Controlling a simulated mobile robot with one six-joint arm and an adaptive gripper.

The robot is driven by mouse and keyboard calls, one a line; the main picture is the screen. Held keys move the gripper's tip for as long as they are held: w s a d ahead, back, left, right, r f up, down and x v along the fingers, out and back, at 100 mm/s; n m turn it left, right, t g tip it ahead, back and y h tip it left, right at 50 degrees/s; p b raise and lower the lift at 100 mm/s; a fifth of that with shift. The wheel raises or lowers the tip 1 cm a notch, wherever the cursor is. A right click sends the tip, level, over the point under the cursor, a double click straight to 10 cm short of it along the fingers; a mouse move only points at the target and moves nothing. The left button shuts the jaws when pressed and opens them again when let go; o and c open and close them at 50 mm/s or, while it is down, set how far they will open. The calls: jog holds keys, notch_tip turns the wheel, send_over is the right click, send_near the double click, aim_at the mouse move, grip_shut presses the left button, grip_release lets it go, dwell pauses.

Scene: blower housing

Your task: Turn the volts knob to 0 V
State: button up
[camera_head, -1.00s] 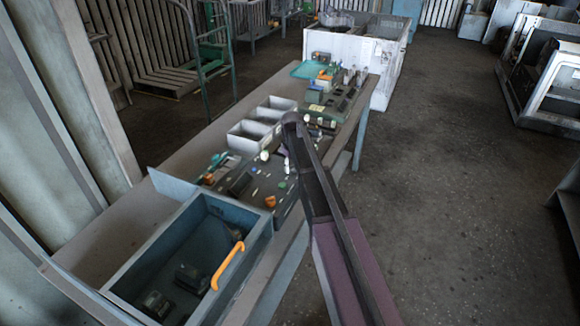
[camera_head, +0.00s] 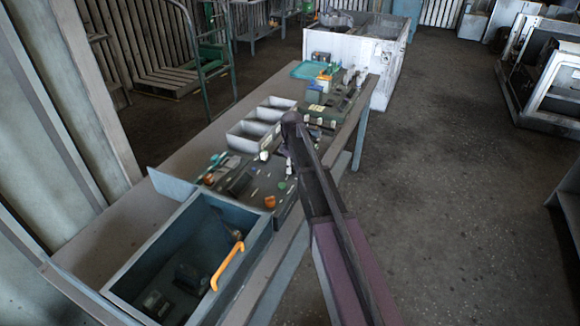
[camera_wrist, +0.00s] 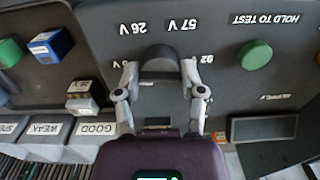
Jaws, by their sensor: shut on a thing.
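The volts knob (camera_wrist: 160,58) is a dark, rounded knob on a dark panel in the wrist view. My gripper (camera_wrist: 160,72) has one finger on each side of it and is shut on it. Upside-down labels "26 V" and "57 V" stand above the knob. Two more volt labels at its left and right are partly hidden by the fingers. I cannot tell exactly which mark the knob points to. In the head view the knob and fingers cannot be made out behind my arm.
A green "HOLD TO TEST" button (camera_wrist: 255,55) is to the right. A blue block (camera_wrist: 50,45) and bins marked "WEAK" and "GOOD" (camera_wrist: 95,129) are at left. The bench (camera_head: 110,235) bears a blue box (camera_head: 125,297) with an orange handle (camera_head: 228,266).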

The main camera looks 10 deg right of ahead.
jog(key=shift+w, duration=0.15)
dwell(0.9)
jog(key=o, duration=1.2)
jog(key=shift+w+f, duration=0.1)
jog(key=shift+c, duration=0.2)
